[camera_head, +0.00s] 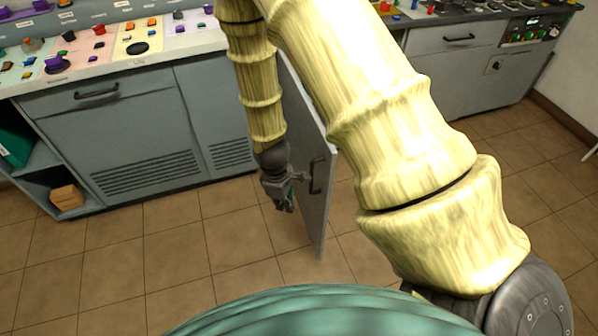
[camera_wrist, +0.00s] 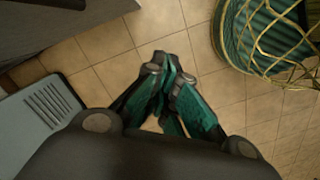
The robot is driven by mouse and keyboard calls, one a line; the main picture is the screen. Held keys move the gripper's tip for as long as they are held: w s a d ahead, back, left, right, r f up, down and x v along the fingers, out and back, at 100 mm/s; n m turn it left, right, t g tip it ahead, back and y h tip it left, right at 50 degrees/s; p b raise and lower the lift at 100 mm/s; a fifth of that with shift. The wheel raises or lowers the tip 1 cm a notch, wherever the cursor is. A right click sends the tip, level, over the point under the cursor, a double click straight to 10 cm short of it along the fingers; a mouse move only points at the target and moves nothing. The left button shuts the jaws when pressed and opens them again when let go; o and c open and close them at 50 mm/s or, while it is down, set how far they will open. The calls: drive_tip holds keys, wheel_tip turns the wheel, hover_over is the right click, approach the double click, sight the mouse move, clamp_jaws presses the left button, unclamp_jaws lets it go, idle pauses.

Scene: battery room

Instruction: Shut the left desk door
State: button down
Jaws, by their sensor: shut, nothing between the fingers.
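The grey desk door (camera_head: 318,215) stands wide open, jutting out from the desk front toward me. Its handle side faces left, with a dark handle (camera_head: 316,175) at mid-height. My gripper (camera_head: 284,206) points down just left of this handle side, close to the handle; I cannot tell whether it touches. In the wrist view my gripper (camera_wrist: 165,72) has its fingertips together with nothing between them. My arm hides the door's upper part and the desk opening to its right.
The desk's vented panels (camera_head: 135,150) are left of the door. An open shelf at far left holds an orange-brown box (camera_head: 67,197). More desk cabinets (camera_head: 455,85) stand at right. Tiled floor (camera_head: 150,265) in front is clear.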

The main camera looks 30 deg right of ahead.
drive_tip(key=w+d+r+n+h+b, duration=0.1)
drive_tip(key=w+d+r+n+b, duration=0.1)
drive_tip(key=w+r, duration=0.4)
drive_tip(key=w+d+r+n+h+b, duration=0.1)
drive_tip(key=w+d+r+n+b, duration=0.2)
drive_tip(key=r, duration=0.5)
drive_tip(key=s+d+p+x, duration=0.1)
drive_tip(key=d+p+x, duration=0.1)
drive_tip(key=x, duration=0.9)
drive_tip(key=shift+r, duration=0.3)
drive_tip(key=shift+s, duration=0.15)
